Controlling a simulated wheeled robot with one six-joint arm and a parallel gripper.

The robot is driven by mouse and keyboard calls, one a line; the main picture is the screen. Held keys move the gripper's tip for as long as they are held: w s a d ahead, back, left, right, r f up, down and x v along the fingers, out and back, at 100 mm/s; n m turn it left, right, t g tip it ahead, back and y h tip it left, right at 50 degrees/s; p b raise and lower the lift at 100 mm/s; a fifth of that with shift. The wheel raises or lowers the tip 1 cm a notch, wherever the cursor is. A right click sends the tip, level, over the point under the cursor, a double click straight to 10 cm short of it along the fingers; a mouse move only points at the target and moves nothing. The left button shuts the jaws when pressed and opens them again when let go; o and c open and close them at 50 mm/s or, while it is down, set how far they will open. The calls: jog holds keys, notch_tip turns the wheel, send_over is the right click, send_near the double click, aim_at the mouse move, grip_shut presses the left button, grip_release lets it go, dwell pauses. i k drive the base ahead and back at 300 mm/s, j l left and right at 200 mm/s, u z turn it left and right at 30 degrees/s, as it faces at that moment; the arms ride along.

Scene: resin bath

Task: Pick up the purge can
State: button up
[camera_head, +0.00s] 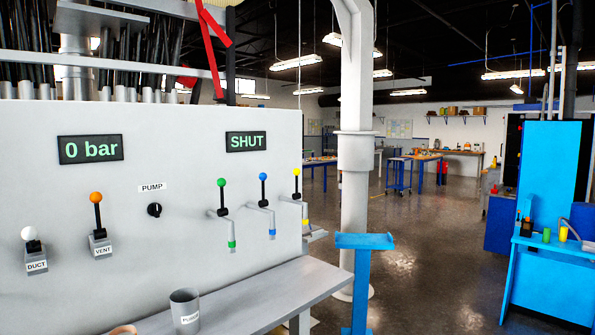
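My gripper is not in view, and nothing is seen touching the can.
The white panel (110,200) has displays reading "0 bar" and "SHUT", levers and spouts. A tan rim (124,330) shows left of the can. Right of the ledge are a blue stand (364,241) and a white post (354,210). Open floor (440,265) lies beyond.

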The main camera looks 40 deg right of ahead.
aim_at(186, 312)
jog(key=i+l, duration=0.35)
jog(key=l, duration=0.15)
jog(key=i+l, duration=0.4)
jog(key=l, duration=0.15)
